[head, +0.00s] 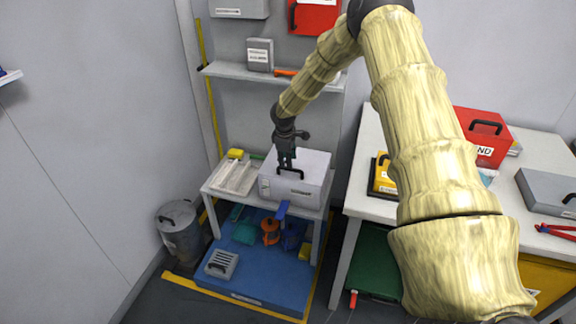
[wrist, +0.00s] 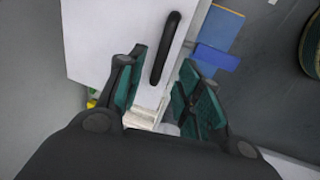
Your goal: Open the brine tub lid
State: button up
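The brine tub, as I take it, is a pale grey-white box (head: 314,172) on a small low table, with a black bar handle (head: 291,172) near its front edge. Its lid looks closed. In the wrist view the lid (wrist: 105,35) fills the upper left and the handle (wrist: 165,48) runs up and to the right. My gripper (head: 287,162) is above the handle, pointing down. In the wrist view its green-padded fingers (wrist: 160,70) are apart, one on each side of the handle's lower end. I cannot tell whether they touch it.
A tray with a yellow item (head: 235,154) stands left of the tub. A shelf (head: 270,76) is on the wall behind. A blue platform (head: 255,275) with several items lies below. A white workbench (head: 360,150) stands to the right, and a grey bin (head: 180,228) at left.

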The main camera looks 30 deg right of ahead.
jog(key=shift+w+d+f, duration=0.15)
jog(key=shift+f, duration=0.95)
jog(key=shift+w+d+f, duration=0.15)
jog(key=shift+f, duration=0.95)
grip_shut()
